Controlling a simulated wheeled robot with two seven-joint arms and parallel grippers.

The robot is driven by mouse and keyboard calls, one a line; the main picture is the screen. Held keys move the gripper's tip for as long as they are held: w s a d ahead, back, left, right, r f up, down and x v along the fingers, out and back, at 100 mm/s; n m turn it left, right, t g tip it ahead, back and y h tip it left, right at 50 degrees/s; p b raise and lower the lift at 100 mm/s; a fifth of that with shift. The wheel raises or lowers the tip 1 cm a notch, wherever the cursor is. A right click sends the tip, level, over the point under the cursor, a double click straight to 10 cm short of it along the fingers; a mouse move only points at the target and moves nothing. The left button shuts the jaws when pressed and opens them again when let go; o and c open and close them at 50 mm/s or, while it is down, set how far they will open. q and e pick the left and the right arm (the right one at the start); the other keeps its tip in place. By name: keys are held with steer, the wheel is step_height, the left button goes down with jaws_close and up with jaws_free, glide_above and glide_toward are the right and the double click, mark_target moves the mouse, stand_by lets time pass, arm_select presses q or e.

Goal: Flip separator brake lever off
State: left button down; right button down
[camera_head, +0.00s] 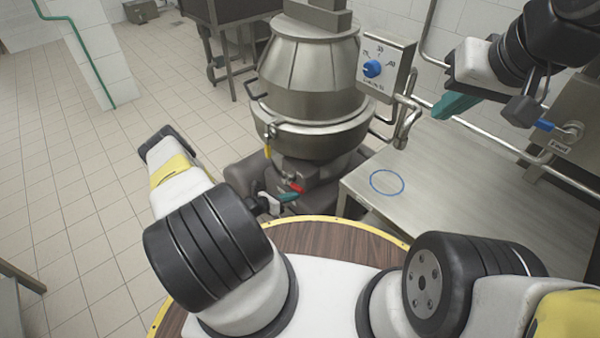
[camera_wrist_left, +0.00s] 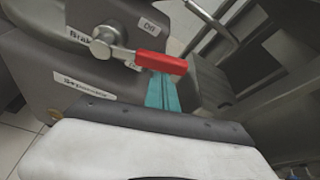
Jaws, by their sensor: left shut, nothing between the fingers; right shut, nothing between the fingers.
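The separator (camera_head: 312,75) is a large steel machine at the top middle of the head view, on a dark grey base. Its brake lever has a red handle (camera_head: 296,188) low on the base. In the left wrist view the red handle (camera_wrist_left: 161,62) points right from a silver pivot, near labels reading "Brake" and "Off". My left gripper (camera_head: 288,197) has teal fingers, shut and empty, beside the lever. In the wrist view its fingers (camera_wrist_left: 160,92) are just below the red handle; I cannot tell if they touch. My right gripper (camera_head: 455,105) is shut, in the air at the right.
A control box with a blue knob (camera_head: 372,68) stands right of the separator. A steel table (camera_head: 440,185) with a blue ring mark is at the right. Pipes and a blue-handled valve (camera_head: 546,125) are near my right gripper. Open tiled floor lies at the left.

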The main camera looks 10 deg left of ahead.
arm_select(q)
steer(key=shift+w+a+r, duration=0.15)
steer(key=shift+w+r, duration=0.05)
steer(key=shift+r, duration=0.9)
steer(key=shift+w+a+r, duration=0.1)
steer(key=shift+w+r, duration=0.1)
steer(key=shift+f, duration=0.1)
